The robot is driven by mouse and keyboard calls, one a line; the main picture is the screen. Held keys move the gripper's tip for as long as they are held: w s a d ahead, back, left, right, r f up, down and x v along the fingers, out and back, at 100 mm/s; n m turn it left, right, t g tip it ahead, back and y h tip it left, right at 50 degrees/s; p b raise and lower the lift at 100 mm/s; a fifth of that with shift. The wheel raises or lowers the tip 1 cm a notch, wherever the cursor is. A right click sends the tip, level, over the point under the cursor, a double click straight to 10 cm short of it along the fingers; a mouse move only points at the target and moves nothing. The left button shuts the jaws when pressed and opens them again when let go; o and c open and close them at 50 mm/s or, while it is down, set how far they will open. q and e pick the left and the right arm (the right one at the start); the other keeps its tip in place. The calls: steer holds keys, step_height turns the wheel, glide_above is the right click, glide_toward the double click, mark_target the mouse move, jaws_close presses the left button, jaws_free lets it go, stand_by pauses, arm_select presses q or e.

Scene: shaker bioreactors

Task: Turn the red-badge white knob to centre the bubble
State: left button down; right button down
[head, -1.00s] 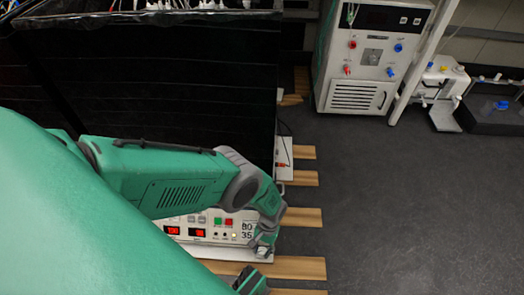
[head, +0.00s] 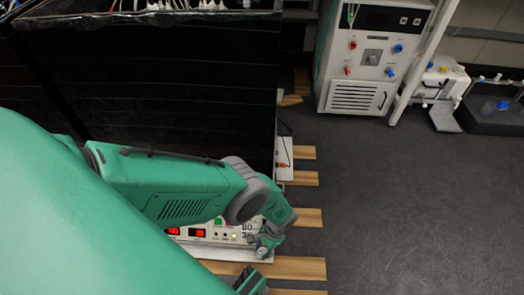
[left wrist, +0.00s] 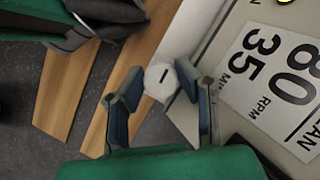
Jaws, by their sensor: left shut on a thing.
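In the left wrist view the white knob (left wrist: 161,76) is a round white cap with a short dark mark on top. It sits at the corner of the white machine. My left gripper (left wrist: 158,84) has one finger on each side of the knob and is shut on it. In the head view my left gripper (head: 264,246) is low at the machine's front right corner, with the knob mostly hidden. No red badge is visible. A gold-rimmed round piece (left wrist: 284,1) is cut off at the top of the wrist view; no bubble can be made out.
The machine's front panel (head: 205,238) has red displays, partly hidden by my left arm. A label reading 80 and 35 RPM (left wrist: 278,84) lies beside the knob. Wooden slats (head: 298,267) stick out underneath.

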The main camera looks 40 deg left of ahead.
arm_select(q)
steer(key=c, duration=1.5)
jaws_free()
steer(key=shift+w+r, duration=0.1)
steer(key=v, duration=1.1)
steer(key=shift+d+r, duration=0.1)
steer(key=shift+r, duration=0.25)
